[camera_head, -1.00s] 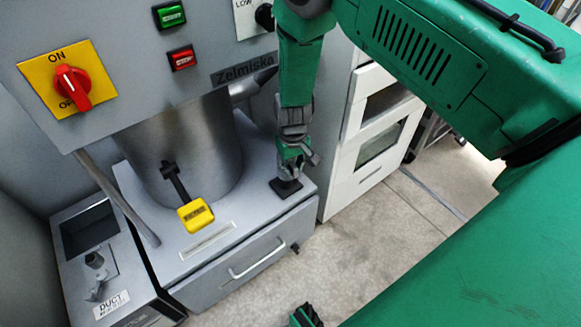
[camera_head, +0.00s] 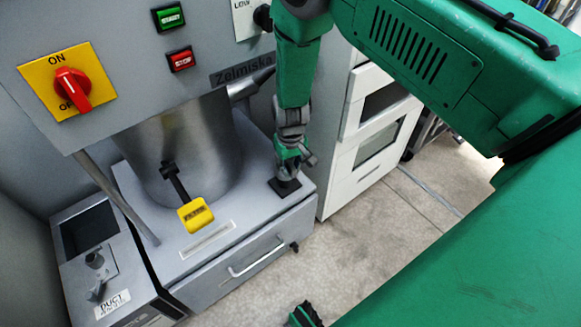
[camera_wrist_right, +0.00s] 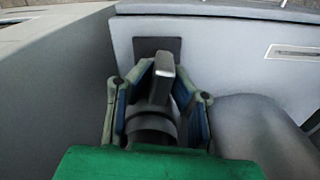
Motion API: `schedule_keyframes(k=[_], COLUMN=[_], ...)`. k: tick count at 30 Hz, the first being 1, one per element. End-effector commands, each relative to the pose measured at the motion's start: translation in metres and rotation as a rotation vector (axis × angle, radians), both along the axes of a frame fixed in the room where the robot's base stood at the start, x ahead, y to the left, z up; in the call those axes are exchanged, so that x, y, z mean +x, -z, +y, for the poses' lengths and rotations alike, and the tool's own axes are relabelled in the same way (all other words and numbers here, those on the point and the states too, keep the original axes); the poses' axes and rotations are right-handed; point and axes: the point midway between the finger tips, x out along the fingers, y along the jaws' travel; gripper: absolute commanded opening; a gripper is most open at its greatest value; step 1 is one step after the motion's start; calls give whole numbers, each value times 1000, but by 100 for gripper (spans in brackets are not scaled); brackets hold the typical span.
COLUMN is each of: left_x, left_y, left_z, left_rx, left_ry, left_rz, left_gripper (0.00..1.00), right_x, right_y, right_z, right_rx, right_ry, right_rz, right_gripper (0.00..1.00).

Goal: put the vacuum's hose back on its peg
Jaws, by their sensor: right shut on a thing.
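My right gripper (camera_wrist_right: 158,105) is shut on a grey piece with a round collar and a flat tip, which looks like the hose's nozzle (camera_wrist_right: 163,72). In the head view my right gripper (camera_head: 293,160) points down, low over the right side of the grey machine base. A dark square plate (camera_head: 284,187) lies on the base just below it and shows past the nozzle tip in the wrist view (camera_wrist_right: 147,46). I cannot tell whether nozzle and plate touch. No separate peg can be made out. A green and dark piece of mine (camera_head: 304,315), perhaps the left gripper, shows at the bottom edge.
A steel cylinder (camera_head: 190,150) with a yellow-tagged lever (camera_head: 195,215) stands left of the gripper. The control panel with a red knob (camera_head: 72,88) is above. A drawer (camera_head: 245,255) is below, and a white cabinet (camera_head: 365,150) stands to the right. The floor (camera_head: 385,240) is clear.

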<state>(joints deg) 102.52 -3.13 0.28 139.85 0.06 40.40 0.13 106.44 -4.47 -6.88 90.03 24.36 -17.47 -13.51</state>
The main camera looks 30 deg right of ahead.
Motion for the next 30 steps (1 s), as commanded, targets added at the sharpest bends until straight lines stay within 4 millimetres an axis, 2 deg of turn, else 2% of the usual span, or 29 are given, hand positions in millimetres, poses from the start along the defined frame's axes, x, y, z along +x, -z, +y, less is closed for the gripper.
schedule_keyframes(k=[14, 30], left_x=[0, 0], left_y=[6, 8], left_z=[0, 0], left_rx=[0, 0], left_ry=[0, 0], left_rz=[0, 0], left_gripper=[0, 0], right_x=[0, 1], right_y=[12, 15], right_z=[2, 2], right_rx=[0, 0], right_ry=[0, 0], right_rz=[-1, -2], right_gripper=[0, 0])
